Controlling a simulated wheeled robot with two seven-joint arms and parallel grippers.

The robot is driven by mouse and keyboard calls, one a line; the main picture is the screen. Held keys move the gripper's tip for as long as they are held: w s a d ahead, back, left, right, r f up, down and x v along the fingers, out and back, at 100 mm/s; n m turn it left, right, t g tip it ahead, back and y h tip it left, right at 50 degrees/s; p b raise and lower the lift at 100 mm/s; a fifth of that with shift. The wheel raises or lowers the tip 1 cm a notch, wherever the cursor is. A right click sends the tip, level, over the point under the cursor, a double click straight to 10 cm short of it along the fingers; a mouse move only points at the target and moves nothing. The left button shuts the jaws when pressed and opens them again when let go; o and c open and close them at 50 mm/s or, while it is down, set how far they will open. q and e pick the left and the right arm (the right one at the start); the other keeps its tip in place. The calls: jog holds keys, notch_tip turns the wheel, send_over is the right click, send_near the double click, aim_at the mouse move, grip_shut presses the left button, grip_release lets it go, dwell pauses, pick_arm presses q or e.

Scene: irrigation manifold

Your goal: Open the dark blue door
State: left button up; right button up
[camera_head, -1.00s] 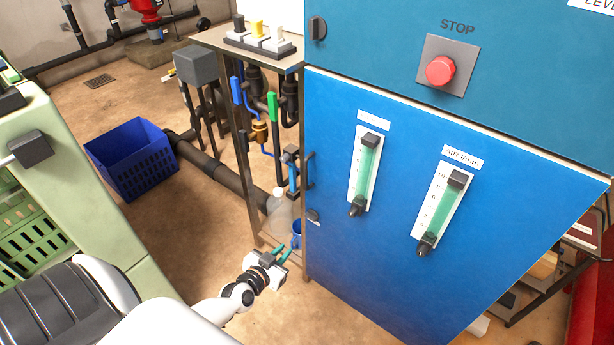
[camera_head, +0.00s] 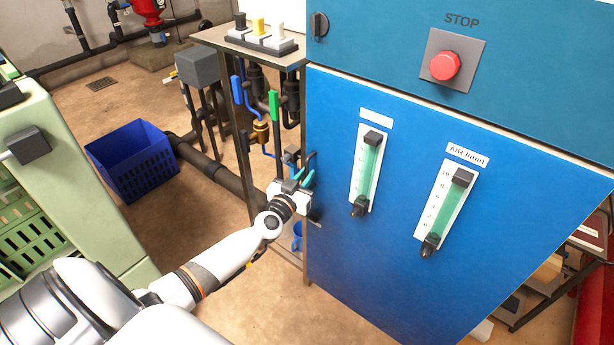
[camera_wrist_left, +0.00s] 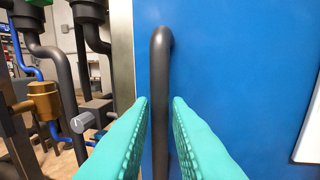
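The dark blue door (camera_head: 400,240) is the large front panel of the cabinet under the teal top section, and it looks shut. It also fills the right of the left wrist view (camera_wrist_left: 240,60). Its dark vertical bar handle (camera_wrist_left: 160,75) is near the door's left edge. My left gripper (camera_head: 307,178) is at the handle in the head view. In the left wrist view its two teal fingers (camera_wrist_left: 160,105) are apart, one on each side of the bar, with gaps showing. The handle's lower part is between the fingers. My right gripper is not in view.
Pipes and valves with a blue lever (camera_head: 237,90) and a green lever (camera_head: 274,104) stand just left of the door. A blue crate (camera_head: 135,160) is on the floor at left. A green machine (camera_head: 60,190) stands nearer. Floor before the door is clear.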

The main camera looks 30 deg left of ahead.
pick_arm(q)
jog(key=shift+w+a, duration=0.1)
jog(key=shift+w, duration=0.65)
grip_shut()
jog(key=shift+s, duration=0.1)
